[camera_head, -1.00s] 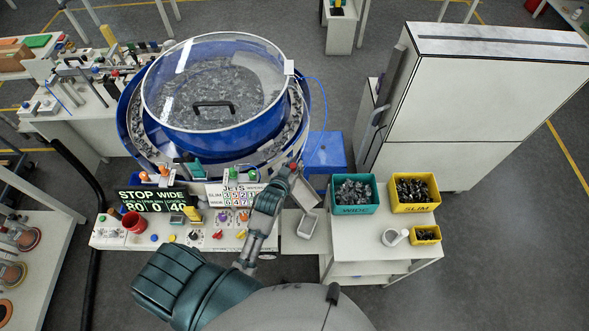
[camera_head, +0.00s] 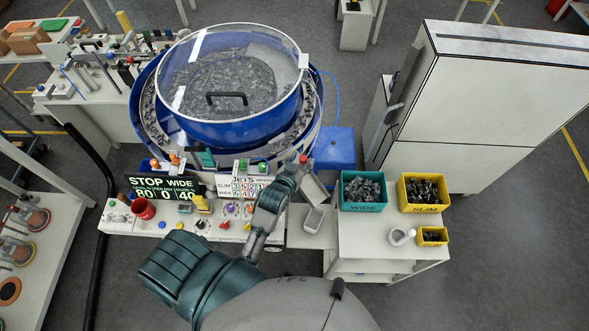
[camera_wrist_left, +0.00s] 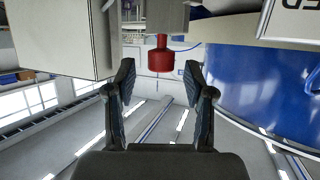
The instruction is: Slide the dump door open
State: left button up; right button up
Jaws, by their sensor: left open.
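A red knob (camera_head: 303,159) shows at the front right of the blue bowl feeder (camera_head: 215,125), just beyond my left gripper (camera_head: 295,174). In the left wrist view the red knob (camera_wrist_left: 161,56) hangs from a grey block (camera_wrist_left: 167,16). My left gripper (camera_wrist_left: 163,75) is open there, its two fingers apart on either side below the knob, with nothing held between them. I cannot make out the dump door for certain; the knob may belong to it. My right gripper is not in view.
A teal WIDE bin (camera_head: 362,207) and a yellow SLIM bin (camera_head: 424,208) of parts stand on the white side table (camera_head: 375,238). A grey chute tray (camera_head: 314,219) lies right of my gripper.

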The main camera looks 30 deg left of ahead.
pick_arm(q)
jog(key=v, duration=1)
